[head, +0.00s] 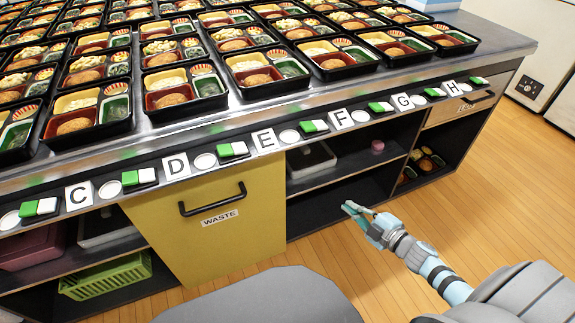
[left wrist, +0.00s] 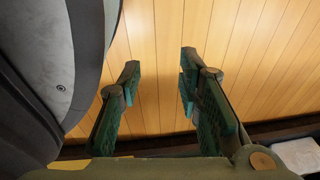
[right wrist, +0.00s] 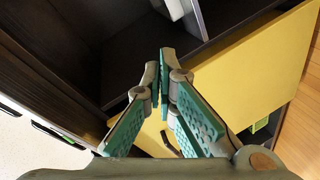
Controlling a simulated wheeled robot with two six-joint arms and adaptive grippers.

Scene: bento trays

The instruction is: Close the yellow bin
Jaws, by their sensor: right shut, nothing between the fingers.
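The yellow bin (head: 215,250) is under the counter, with a black handle (head: 212,200) and a WASTE label on its front. In the right wrist view its yellow panel (right wrist: 255,75) fills much of the middle and right. I cannot tell exactly how far the bin stands out from the cabinet. My right gripper (head: 352,208) is shut and empty, to the right of the bin and in front of the dark lower shelf, apart from the handle. Its closed fingers also show in the right wrist view (right wrist: 164,75). My left gripper (left wrist: 160,72) is open and empty above the wooden floor, outside the head view.
The counter (head: 330,90) holds many bento trays, with lettered cards and green-white blocks along its front edge. Open dark shelves (head: 325,205) flank the bin. A green basket (head: 105,278) sits on the lower left shelf. The floor (head: 470,190) at right is clear.

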